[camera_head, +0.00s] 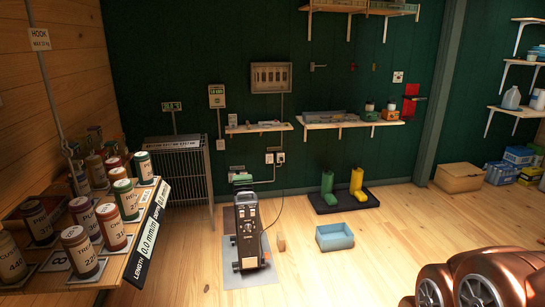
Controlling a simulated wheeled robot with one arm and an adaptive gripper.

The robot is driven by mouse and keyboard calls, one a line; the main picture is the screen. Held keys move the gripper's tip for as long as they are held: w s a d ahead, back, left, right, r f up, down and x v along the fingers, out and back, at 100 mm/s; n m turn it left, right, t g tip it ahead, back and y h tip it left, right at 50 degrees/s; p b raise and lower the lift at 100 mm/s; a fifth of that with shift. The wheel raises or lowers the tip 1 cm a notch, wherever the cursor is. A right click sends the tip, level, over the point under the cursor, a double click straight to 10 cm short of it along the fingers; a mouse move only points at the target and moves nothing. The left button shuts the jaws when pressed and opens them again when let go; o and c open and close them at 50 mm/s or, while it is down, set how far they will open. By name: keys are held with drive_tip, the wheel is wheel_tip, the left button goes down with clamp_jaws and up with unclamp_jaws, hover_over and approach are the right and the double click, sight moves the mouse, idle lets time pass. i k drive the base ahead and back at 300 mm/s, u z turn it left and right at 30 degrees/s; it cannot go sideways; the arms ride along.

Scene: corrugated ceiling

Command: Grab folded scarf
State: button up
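I cannot make out a folded scarf for certain in the head view. A flat greyish item (325,117) lies on the wall shelf (345,125) at the back, too small to identify. A small green item (241,177) sits on a low ledge on the back wall, also unclear. Copper-coloured rounded parts of my own arm fill the lower right corner. My gripper's fingers do not show.
A bench (120,262) with several labelled cans stands at the left. A black machine (248,232) stands on a grey mat. A blue bin (334,237) and a black tray (330,207) with yellow and green boots are on the floor. The wooden floor at front centre is clear.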

sight(244, 179)
drive_tip(key=u, duration=0.15)
drive_tip(key=i, duration=1.75)
drive_tip(key=u, duration=0.65)
drive_tip(key=i, duration=2.05)
drive_tip(key=u, duration=0.45)
